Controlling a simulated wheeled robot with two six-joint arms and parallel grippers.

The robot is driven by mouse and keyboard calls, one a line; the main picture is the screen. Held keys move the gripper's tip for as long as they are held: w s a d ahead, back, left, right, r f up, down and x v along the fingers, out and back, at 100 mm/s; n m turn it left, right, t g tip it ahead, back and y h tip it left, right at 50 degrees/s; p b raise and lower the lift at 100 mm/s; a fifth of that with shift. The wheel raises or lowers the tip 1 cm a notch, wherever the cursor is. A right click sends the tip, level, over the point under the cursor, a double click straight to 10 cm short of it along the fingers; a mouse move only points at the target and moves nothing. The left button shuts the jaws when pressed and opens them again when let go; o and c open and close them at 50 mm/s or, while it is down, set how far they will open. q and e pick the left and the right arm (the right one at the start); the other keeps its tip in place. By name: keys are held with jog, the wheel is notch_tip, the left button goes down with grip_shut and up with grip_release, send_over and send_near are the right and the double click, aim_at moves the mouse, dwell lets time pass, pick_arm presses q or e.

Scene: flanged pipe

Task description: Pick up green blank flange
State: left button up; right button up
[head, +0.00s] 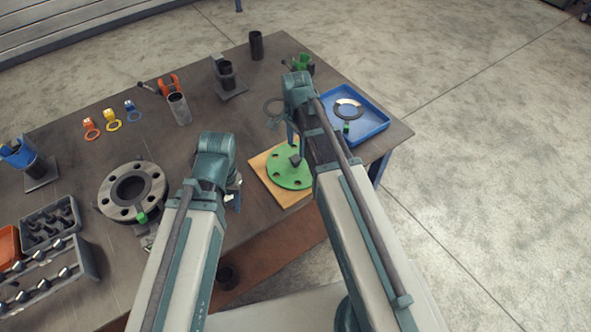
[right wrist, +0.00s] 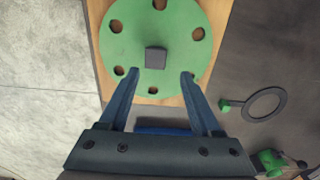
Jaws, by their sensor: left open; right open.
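The green blank flange (head: 288,167) is a flat round disc with several bolt holes and a dark square knob at its centre. It lies on a wooden board (head: 260,162) near the table's front edge. In the right wrist view the flange (right wrist: 178,25) fills the upper middle. My right gripper (right wrist: 160,73) is open above it. Its two fingertips are apart, just short of the dark knob (right wrist: 156,58), with nothing between them. In the head view my right arm hides part of the flange. My left gripper (head: 234,192) is open, left of the board, mostly hidden by its own wrist.
A grey pipe flange (head: 150,172) stands left on the table (head: 80,140). A blue tray (head: 374,125) with a metal ring (head: 348,109) is at the right. Coloured tags, cups and an orange clamp stand at the back. A bolt rack (head: 75,268) is at front left.

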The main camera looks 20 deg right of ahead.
aim_at(296, 158)
pick_arm(q)
notch_tip(296, 158, down, 5)
jog(key=b, duration=0.4)
jog(key=shift+r+b, duration=0.2)
jog(key=shift+b, duration=0.1)
pick_arm(e)
jog(key=f, duration=0.3)
jog(key=s+f, duration=0.1)
jog(key=shift+a+f, duration=0.25)
jog(key=shift+f, duration=0.05)
pick_arm(q)
jog(key=shift+f+b, duration=0.35)
jog(key=shift+f, duration=0.05)
pick_arm(e)
jog(key=shift+f, duration=0.35)
pick_arm(q)
jog(key=shift+r, duration=0.1)
pick_arm(e)
jog(key=shift+r, duration=0.1)
grip_shut()
